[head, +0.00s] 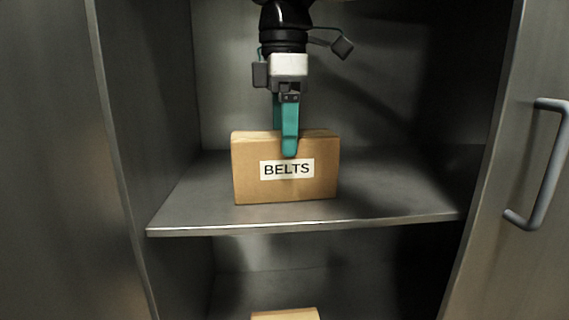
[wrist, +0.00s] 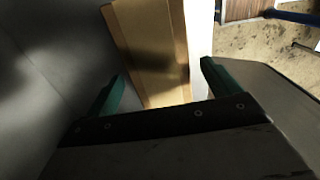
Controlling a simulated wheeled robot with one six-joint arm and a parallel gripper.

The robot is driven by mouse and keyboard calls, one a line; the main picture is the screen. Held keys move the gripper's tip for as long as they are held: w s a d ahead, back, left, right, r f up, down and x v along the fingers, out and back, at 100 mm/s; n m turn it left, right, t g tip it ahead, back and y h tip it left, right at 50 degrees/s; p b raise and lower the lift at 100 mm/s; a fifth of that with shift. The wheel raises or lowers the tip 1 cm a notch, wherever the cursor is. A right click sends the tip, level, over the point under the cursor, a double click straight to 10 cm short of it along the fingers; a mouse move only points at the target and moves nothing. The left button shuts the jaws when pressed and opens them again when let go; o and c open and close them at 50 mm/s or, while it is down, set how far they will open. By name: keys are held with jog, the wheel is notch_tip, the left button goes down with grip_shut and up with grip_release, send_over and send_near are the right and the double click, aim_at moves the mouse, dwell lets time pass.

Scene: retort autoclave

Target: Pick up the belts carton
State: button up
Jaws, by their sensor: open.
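The belts carton (head: 252,187) is a brown cardboard box with a white label reading BELTS. It stands upright on the metal shelf inside the cabinet in the head view. My gripper (head: 287,152) points down at it from above, with one teal finger in front of the carton's face just over the label and the other largely hidden behind it. In the wrist view the carton (wrist: 145,45) shows beyond and between the two teal fingertips of my gripper (wrist: 162,80), which are apart. I cannot tell whether either finger touches the carton.
The metal shelf (head: 400,205) has free room left and right of the carton. Cabinet side walls (head: 150,110) stand on both sides. An open door with a grey handle (head: 548,165) is at right. Another brown box (head: 285,314) shows partly below the shelf.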

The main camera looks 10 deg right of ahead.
jog(key=shift+f, duration=1.2)
jog(key=c, duration=1.4)
jog(key=shift+r, duration=0.1)
jog(key=shift+r, duration=0.75)
notch_tip(320, 180, up, 2)
jog(key=shift+s+r, duration=0.1)
jog(key=shift+s, duration=0.05)
jog(key=s, duration=1)
jog(key=s+r, duration=0.1)
jog(key=s, duration=0.4)
jog(key=shift+s+a+r, duration=0.1)
jog(key=shift+s+a, duration=0.1)
jog(key=shift+s, duration=0.15)
